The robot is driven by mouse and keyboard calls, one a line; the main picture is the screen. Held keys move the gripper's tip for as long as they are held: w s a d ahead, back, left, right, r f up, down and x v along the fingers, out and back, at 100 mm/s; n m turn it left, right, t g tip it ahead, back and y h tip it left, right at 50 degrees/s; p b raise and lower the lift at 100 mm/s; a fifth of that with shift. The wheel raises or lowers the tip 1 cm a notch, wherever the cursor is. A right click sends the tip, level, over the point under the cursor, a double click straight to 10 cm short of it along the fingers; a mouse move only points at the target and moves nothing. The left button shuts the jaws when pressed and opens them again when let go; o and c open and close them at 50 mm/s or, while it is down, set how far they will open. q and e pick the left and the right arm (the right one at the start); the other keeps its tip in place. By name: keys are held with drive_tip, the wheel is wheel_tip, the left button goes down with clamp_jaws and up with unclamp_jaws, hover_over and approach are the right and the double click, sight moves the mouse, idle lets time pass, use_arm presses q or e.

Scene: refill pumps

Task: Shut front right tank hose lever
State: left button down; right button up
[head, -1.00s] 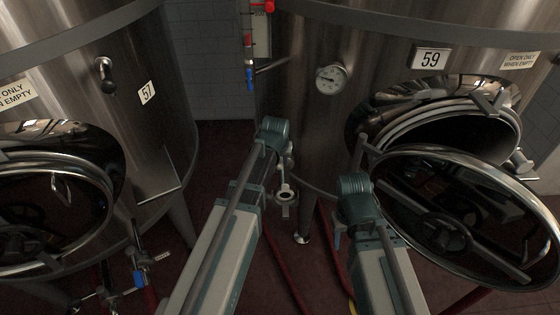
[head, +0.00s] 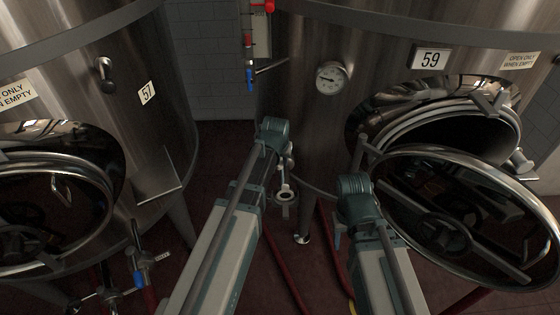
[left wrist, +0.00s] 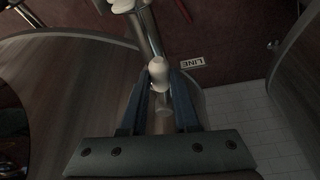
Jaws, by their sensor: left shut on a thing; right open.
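Tank 59 (head: 310,130) is the steel tank on the right in the head view, with its round hatch door (head: 450,215) swung open. A metal valve fitting with a ring-shaped end (head: 285,195) shows low at its left side. My left gripper (left wrist: 161,78) is shut on a lever with a pale rounded knob (left wrist: 158,68); a metal pipe fitting (left wrist: 148,30) lies just beyond it. In the head view my left gripper (head: 286,165) is mostly hidden behind its wrist. My right gripper (head: 338,238) is open and empty, partly hidden, in front of the open hatch.
Tank 57 (head: 150,130) stands at the left, with a blue-handled valve (head: 139,279) below it. Red hoses (head: 328,250) run along the dark red floor. A gauge (head: 331,78) sits on tank 59. The gap between the tanks is narrow.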

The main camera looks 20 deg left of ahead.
use_arm(q)
drive_tip(key=shift+a, duration=0.1)
idle(0.4)
drive_tip(key=w+a+m+g+h, duration=0.3)
drive_tip(key=w+a+m, duration=0.4)
drive_tip(key=m, duration=0.9)
drive_tip(key=shift+a+h, duration=0.8)
drive_tip(key=shift+a, duration=0.85)
drive_tip(key=shift+w, duration=0.15)
drive_tip(key=c, duration=0.6)
unclamp_jaws()
drive_tip(key=shift+c, duration=0.2)
drive_tip(key=shift+r, duration=0.15)
